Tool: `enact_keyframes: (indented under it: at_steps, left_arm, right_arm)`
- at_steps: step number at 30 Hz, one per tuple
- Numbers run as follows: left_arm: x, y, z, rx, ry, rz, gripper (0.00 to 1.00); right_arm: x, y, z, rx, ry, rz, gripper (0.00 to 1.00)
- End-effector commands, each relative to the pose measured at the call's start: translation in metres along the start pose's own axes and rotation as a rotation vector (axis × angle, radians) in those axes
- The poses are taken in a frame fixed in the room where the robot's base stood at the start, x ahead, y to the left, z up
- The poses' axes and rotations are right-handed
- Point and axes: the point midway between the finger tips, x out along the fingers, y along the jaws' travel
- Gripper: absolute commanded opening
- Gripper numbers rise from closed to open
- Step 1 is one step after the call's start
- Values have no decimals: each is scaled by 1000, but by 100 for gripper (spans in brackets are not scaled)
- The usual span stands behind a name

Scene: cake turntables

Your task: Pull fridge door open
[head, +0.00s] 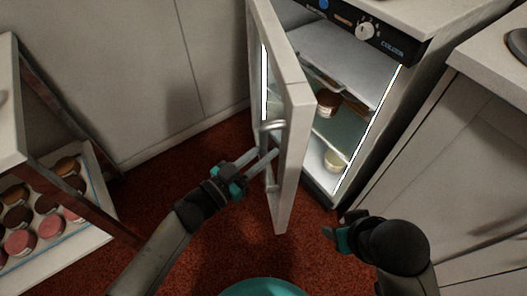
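The fridge (318,190) stands at the upper middle, and its white door (297,120) stands well open, seen nearly edge-on. A metal handle (272,126) is on the door's left-hand face. My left gripper (267,155) reaches in from the left, with its fingertips at the handle. A narrow gap shows between its two fingers, but I cannot tell whether they are clamped on the handle. My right gripper (341,222) is below the fridge's front, apart from the door, with its fingers spread and nothing seen between them.
Inside the fridge, a brown-topped jar (327,103) and a pale round item (335,160) sit on shelves. A control panel with a knob (365,31) is above. A rack of round cakes (20,242) stands at left, and a cabinet (460,150) at right. Red carpet (150,200) is clear left of the door.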

Motion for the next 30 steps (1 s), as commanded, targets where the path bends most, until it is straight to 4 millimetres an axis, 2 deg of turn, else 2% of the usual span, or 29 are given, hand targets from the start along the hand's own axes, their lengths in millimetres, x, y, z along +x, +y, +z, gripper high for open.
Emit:
enact_keyframes:
  at_steps: [1, 6, 30]
  left_arm:
    - [0, 0, 0, 0, 0, 0, 18]
    - [0, 0, 0, 0, 0, 0, 0]
    - [0, 0, 1, 0, -1, 0, 0]
  right_arm:
    - [0, 0, 0, 0, 0, 0, 50]
    - [0, 0, 0, 0, 0, 0, 50]
    - [0, 0, 0, 0, 1, 0, 50]
